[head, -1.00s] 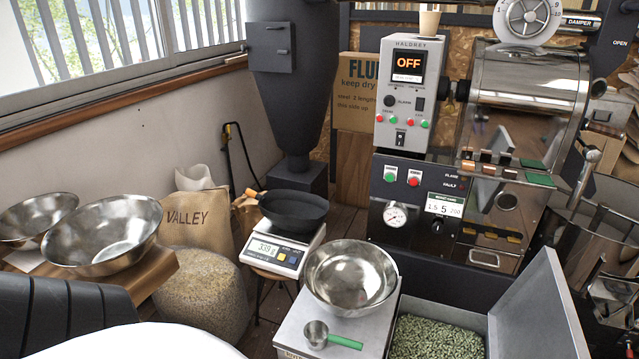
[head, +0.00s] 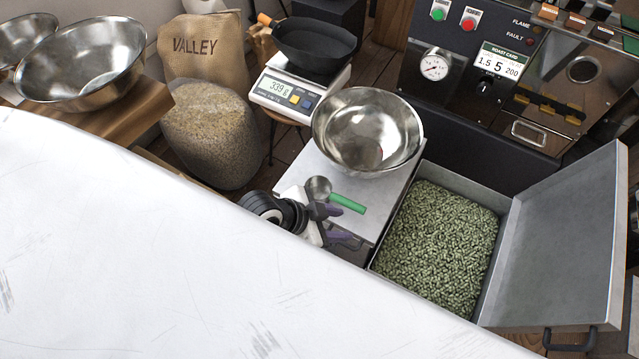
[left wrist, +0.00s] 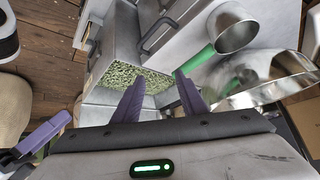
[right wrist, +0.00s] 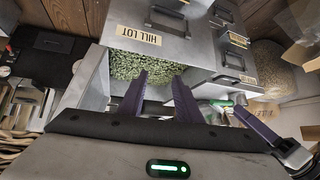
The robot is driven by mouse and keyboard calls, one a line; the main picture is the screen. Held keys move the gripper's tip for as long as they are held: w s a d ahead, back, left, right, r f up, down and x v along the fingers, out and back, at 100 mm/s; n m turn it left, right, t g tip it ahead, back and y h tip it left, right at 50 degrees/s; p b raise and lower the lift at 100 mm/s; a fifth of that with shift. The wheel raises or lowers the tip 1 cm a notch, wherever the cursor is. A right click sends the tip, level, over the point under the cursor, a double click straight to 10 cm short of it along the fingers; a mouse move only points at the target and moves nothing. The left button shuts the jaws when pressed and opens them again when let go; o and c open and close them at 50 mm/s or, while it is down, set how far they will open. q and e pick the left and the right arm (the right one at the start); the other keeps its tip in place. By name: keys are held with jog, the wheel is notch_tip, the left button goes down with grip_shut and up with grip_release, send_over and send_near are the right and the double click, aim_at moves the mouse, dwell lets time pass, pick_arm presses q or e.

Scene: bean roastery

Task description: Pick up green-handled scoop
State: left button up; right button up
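The green-handled scoop lies on a grey metal lid, its steel cup (head: 318,188) to the left and green handle (head: 348,204) to the right. My left gripper (head: 336,225) is beside the scoop on the near side, its purple fingers close to the handle. In the left wrist view the fingers (left wrist: 160,92) are apart and empty, with the green handle (left wrist: 199,58) beyond the right one. My right gripper (right wrist: 160,90) is open and empty in its wrist view, which shows the handle (right wrist: 221,102) at right. My own white body hides much of the near area.
A steel bowl (head: 367,130) stands on the lid just behind the scoop. An open metal bin of green beans (head: 440,240) is to the right, its raised lid (head: 565,235) upright. A scale (head: 296,96) bearing a black pan (head: 313,46) is behind. My two grippers are near each other.

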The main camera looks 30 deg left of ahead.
aim_at(345, 201)
pick_arm(q)
jog(key=w+a+m+g+b, duration=0.1)
jog(key=w+a+m+b, duration=0.1)
jog(key=m, duration=0.1)
jog(key=w+a+r+m+g+b, duration=0.1)
jog(key=w+m+b, duration=0.1)
jog(key=w+m, duration=0.1)
jog(key=w+a+r+m+g+b, duration=0.1)
jog(key=w+a+m+g+b, duration=0.1)
jog(key=w+m, duration=0.1)
jog(key=shift+a+r+m, duration=0.2)
jog(key=shift+a+m, duration=0.1)
jog(key=shift+a, duration=0.05)
jog(key=x, duration=0.4)
jog(key=shift+f+b, duration=0.25)
jog(key=shift+b, duration=0.15)
jog(key=shift+s+b+x, duration=0.2)
jog(key=shift+b+x, duration=0.05)
jog(key=shift+x, duration=1.1)
jog(key=shift+s+b+x, duration=0.25)
jog(key=shift+x, duration=1.1)
jog(key=shift+d, duration=0.1)
grip_shut()
